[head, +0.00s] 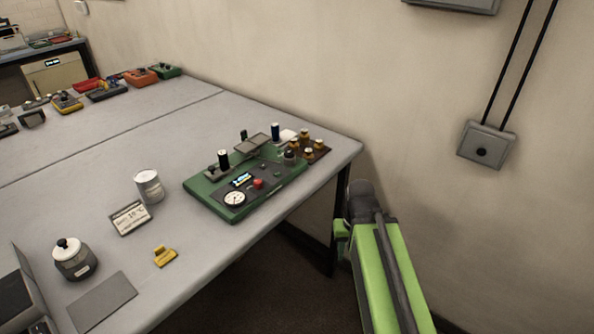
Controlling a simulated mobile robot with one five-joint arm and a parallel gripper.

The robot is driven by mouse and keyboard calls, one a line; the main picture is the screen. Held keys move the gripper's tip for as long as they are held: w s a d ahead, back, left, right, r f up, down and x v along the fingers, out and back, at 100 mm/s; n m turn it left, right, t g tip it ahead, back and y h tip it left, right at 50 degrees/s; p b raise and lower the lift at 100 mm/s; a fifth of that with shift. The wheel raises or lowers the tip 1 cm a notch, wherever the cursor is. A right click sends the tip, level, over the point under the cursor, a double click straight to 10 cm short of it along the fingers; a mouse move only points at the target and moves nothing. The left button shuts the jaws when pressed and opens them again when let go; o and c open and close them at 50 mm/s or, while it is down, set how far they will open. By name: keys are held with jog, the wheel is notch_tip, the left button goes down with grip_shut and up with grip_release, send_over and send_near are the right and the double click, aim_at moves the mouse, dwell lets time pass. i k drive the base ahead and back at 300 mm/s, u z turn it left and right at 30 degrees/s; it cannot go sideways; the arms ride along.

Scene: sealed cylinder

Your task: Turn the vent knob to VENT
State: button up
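A green bench device (212,203) stands on the grey table near its right end. Its dark panel carries a white round gauge (235,199), a small lit display (241,179), a red knob or button (258,183) and a dark, rounded part (289,157) toward the right. I cannot tell which control is the vent knob, and no VENT label is readable at this size. My green arm is at the lower right, beyond the table edge and apart from the device. I cannot make out my gripper's fingers.
Small brown bottles (305,143) stand on a tray at the device's right end. A white can (148,186), a display card (130,217), a yellow object (165,256) and a lidded jar (74,259) stand left of it. A wall box (485,145) hangs at right. Floor shows below the table edge.

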aim_at(258, 184)
jog(key=z, duration=1.1)
jog(key=k, duration=0.5)
jog(key=u, duration=1.5)
